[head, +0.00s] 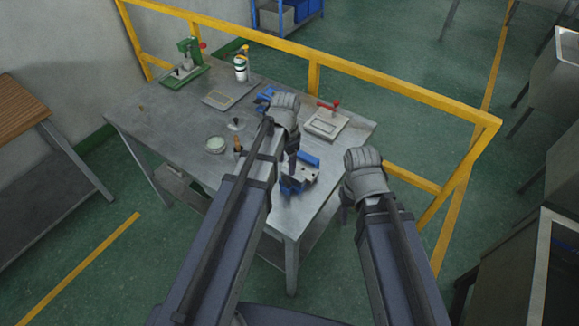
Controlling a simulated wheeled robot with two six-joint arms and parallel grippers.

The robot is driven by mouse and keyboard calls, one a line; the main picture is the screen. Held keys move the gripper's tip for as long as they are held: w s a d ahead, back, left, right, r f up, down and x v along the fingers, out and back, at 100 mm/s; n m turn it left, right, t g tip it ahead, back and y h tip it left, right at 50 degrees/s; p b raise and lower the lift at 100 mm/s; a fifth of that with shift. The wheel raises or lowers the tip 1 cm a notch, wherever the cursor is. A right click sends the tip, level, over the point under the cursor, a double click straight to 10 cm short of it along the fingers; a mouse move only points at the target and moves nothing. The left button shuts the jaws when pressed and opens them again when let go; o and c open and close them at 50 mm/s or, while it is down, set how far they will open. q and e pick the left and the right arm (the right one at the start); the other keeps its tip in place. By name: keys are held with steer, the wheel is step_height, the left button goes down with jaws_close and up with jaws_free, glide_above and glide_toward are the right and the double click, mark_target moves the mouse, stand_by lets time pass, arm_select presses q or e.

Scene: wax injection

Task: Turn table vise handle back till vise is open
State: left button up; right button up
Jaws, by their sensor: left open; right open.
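A blue table vise (306,163) with a grey block-like part sits near the front right corner of the grey metal table (180,125). Its handle cannot be made out. My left gripper (291,160) is over the table, just above and behind the vise in the picture, with its fingers pointing down towards it. It hides part of the vise, and I cannot tell whether it touches. My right gripper (346,205) is open and empty, to the right of the vise and beyond the table's right edge.
A green press (185,65), a white bottle (241,66), a flat plate (230,91), a round dish (215,144) and a red-handled clamp on a white plate (326,124) stand on the table. Another blue part (263,97) is behind my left gripper. A yellow rail (400,92) runs behind.

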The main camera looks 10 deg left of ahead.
mark_target(287, 179)
arm_select(q)
steer(key=shift+s, duration=0.15)
steer(key=shift+f+b, duration=0.55)
steer(key=shift+b, duration=0.1)
step_height(287, 179, down, 7)
steer(key=b, duration=0.6)
steer(key=shift+r+b, duration=0.15)
steer(key=shift+b, duration=0.15)
steer(key=shift+r, duration=0.1)
